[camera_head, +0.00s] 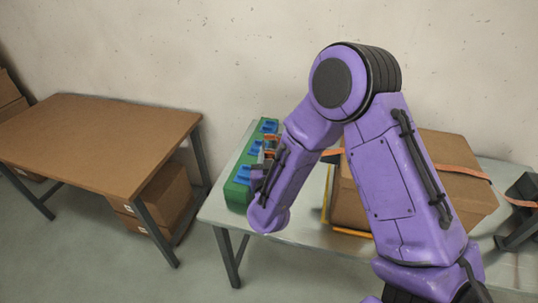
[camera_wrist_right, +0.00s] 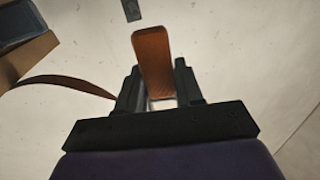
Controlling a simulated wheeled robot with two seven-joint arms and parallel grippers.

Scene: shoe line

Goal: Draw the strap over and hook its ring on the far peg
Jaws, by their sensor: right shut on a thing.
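An orange strap (camera_head: 455,168) comes from the right, lies across the top of a cardboard box (camera_head: 352,205) and runs left behind my right arm. My right gripper (camera_head: 268,152) is left of the box, beside a green block, and is shut on the strap's end. In the right wrist view a flat orange-brown end piece (camera_wrist_right: 155,62) stands up between the fingers, and the strap (camera_wrist_right: 65,82) trails off to the left. I cannot make out the ring or the far peg. My left gripper is not in view.
The green block (camera_head: 237,190) with several blue parts stands at the left of the grey table (camera_head: 285,238). A black fixture (camera_head: 520,205) is at the right. Yellow bars (camera_head: 350,232) show by the box. A brown table (camera_head: 95,140) stands apart at left.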

